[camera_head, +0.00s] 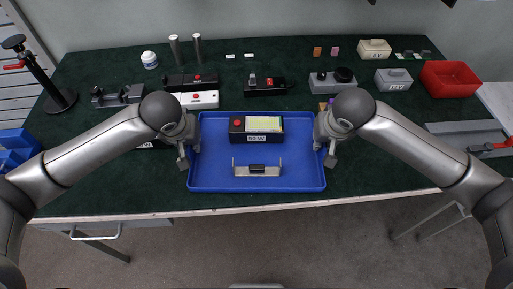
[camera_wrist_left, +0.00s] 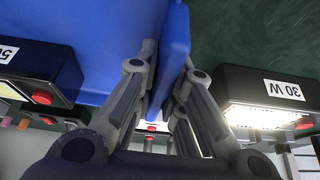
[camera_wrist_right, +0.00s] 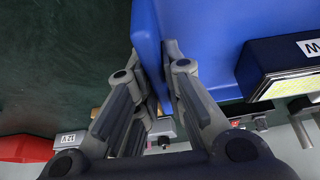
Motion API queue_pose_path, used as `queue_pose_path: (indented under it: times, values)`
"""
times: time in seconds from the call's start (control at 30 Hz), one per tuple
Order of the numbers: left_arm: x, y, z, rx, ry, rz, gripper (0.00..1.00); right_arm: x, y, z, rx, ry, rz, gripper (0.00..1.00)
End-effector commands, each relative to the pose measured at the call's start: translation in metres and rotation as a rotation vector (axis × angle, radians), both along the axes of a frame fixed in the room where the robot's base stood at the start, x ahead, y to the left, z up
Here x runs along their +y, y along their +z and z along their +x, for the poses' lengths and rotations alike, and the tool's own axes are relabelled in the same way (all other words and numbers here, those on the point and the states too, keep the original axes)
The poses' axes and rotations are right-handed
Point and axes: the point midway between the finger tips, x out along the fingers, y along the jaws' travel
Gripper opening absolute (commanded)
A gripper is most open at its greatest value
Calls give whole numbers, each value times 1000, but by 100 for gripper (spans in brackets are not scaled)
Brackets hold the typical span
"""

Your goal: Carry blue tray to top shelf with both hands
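The blue tray (camera_head: 210,180) lies level at the middle front of the green bench. It holds a dark housing labelled 50 W (camera_head: 257,128) with a lit panel and red button, and a metal bracket (camera_head: 258,170). My left gripper (camera_head: 188,155) is at the tray's left rim; in the left wrist view its fingers (camera_wrist_left: 169,65) are closed on either side of the blue wall. My right gripper (camera_head: 326,152) is at the right rim; in the right wrist view its fingers (camera_wrist_right: 152,60) also clamp the wall. Whether the tray touches the bench cannot be told. No shelf is visible.
Behind the tray stand a white-fronted housing (camera_head: 196,99), a dark unit (camera_head: 266,86) and grey boxes (camera_head: 393,79). A red bin (camera_head: 449,79) is at back right, a blue bin (camera_head: 16,148) at far left. A 30 W housing (camera_wrist_left: 268,100) sits beside the tray's left wall.

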Motion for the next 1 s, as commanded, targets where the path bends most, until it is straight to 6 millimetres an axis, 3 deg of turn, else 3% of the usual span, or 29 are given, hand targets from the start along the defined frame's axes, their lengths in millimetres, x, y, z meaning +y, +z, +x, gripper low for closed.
queue_pose_path:
  times: [0.57, 1.0]
  values:
    - [0, 4, 1, -4, 0, -1, 0, 0, 4, 1, -3, 0, 1, 0]
    - [0, 35, 1, -3, 0, -1, 0, 0, 34, 1, -3, 0, 1, 0]
